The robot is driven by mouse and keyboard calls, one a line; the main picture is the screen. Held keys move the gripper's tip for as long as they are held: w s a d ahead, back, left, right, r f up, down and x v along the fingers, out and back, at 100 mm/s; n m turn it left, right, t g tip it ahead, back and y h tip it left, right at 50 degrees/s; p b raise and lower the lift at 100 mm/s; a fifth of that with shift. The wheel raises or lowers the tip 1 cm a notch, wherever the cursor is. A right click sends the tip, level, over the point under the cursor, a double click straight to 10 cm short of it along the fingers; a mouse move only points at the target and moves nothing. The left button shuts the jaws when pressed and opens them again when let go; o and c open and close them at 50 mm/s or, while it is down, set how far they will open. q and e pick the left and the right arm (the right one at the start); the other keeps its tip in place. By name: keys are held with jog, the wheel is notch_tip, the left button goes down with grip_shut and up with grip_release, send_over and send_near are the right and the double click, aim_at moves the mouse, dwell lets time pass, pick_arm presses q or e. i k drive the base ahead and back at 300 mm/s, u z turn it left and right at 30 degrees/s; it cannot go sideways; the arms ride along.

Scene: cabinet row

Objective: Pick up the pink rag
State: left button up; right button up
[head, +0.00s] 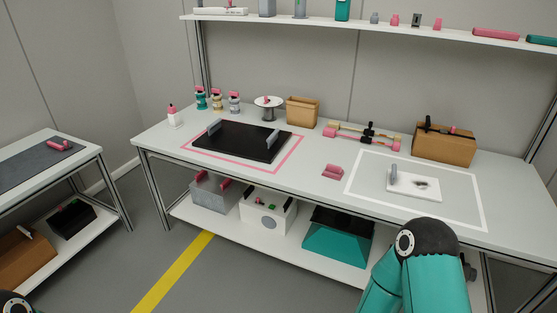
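A small folded pink cloth, which looks like the pink rag (333,171), lies on the main workbench (315,188). It is near the front edge, between the pink-outlined area and the white-outlined area. Nothing touches it. Neither of my grippers shows in the head view. Only a teal and black part of my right arm is visible at the lower right, in front of the bench, and a sliver of my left arm at the bottom left corner.
A black board (240,142) with grey handles lies left of the rag. A white tray (413,184) lies to its right. Behind stand a tan bin (302,112), a pink-ended tool and a brown box (444,145). A shelf (380,28) hangs above. A side table (86,155) stands left.

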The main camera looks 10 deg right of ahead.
aim_at(333, 172)
jog(key=u, duration=0.15)
jog(key=i, duration=1.95)
jog(key=z, duration=0.9)
jog(key=k, duration=0.8)
jog(key=z, duration=0.15)
jog(key=i, duration=0.9)
jog(key=u, duration=0.1)
